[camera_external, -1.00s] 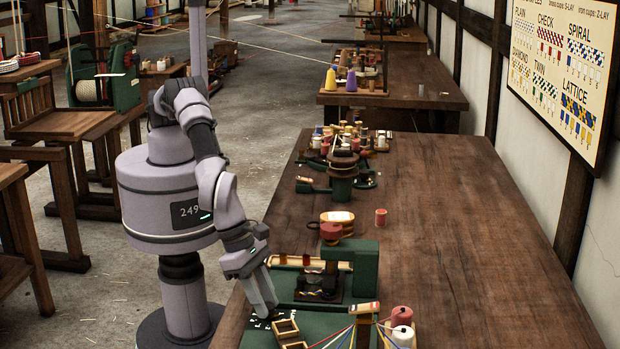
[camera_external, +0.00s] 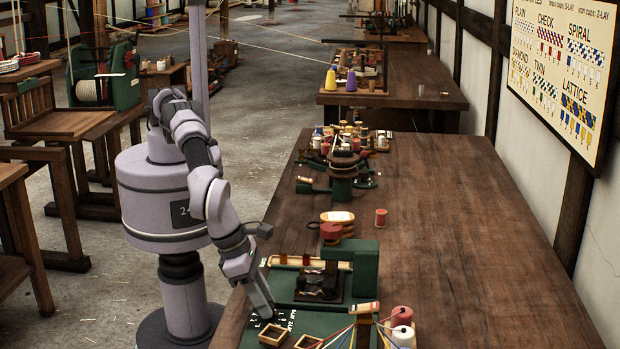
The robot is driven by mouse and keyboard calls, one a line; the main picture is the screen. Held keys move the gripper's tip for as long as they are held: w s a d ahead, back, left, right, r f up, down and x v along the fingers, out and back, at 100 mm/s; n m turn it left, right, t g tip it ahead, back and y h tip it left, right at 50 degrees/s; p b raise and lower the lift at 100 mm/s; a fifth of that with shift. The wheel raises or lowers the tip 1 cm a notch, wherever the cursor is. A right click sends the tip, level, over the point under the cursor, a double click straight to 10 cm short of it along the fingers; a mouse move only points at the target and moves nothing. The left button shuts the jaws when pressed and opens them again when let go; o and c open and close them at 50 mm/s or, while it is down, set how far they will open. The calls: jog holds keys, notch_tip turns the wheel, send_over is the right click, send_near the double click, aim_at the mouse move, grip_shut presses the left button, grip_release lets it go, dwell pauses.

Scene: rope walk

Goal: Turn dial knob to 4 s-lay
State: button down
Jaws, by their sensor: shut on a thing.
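My gripper (camera_external: 265,314) reaches down at the near left edge of the green panel (camera_external: 325,321) on the workbench. Its tips are small and dark here, shut at the white dial markings (camera_external: 268,324). The dial knob itself cannot be made out; it is hidden by the fingers. White lettering (camera_external: 285,316) shows to the right of the tips. It is too small to read, so I cannot tell which setting the knob is at.
Red and white spools (camera_external: 402,316) and coloured cords are at right. The bench's right side is largely clear.

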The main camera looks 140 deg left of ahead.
jog(key=c, duration=1.1)
grip_release()
jog(key=p+v, duration=0.5)
jog(key=v, duration=1.2)
jog(key=shift+r, duration=0.2)
jog(key=shift+s, duration=0.1)
